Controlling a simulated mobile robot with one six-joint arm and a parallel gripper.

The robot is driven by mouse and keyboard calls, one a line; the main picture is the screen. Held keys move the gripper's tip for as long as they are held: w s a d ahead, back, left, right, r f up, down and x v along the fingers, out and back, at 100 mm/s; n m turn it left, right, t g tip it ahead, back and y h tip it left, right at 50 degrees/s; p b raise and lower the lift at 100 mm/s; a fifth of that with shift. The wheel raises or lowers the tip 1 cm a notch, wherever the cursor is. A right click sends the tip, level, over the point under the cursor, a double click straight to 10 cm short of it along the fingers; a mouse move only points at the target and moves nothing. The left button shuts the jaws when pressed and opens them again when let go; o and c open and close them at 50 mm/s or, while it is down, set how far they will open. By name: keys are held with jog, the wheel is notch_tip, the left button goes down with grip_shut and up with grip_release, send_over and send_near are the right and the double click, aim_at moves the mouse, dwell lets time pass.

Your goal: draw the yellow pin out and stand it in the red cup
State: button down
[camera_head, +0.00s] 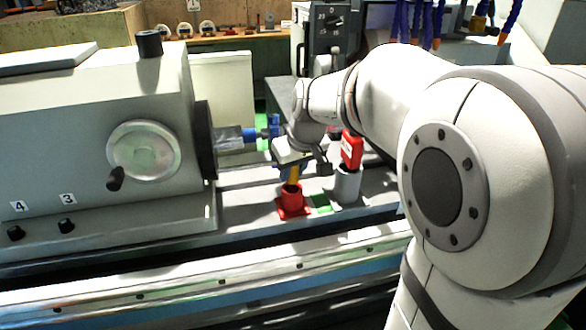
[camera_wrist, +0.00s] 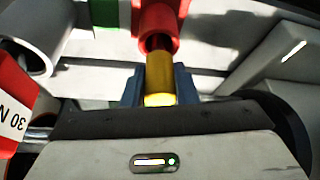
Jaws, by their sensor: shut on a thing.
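The yellow pin (camera_head: 294,174) is held by my gripper (camera_head: 292,167) and points down over the red cup (camera_head: 292,204), which stands on a red square foot on the machine bed. In the wrist view the yellow pin (camera_wrist: 160,77) sits between my blue fingertips (camera_wrist: 159,86), which are shut on it. Its far end lies at the dark mouth of the red cup (camera_wrist: 158,22), roughly in line with it. How deep the pin reaches into the cup I cannot tell.
A grey cup (camera_head: 346,186) stands to the right of the red cup, with a red labelled block (camera_head: 351,148) above it. A green patch (camera_head: 320,203) lies between the cups. The grinder's spindle (camera_head: 231,137) with blue and green parts juts out at left, close to my gripper.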

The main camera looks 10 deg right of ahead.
aim_at(295, 171)
jog(key=shift+f+b, duration=0.95)
jog(key=shift+f, duration=0.25)
jog(key=c, duration=1.1)
grip_release()
jog(key=shift+o, duration=0.2)
jog(key=v, duration=0.8)
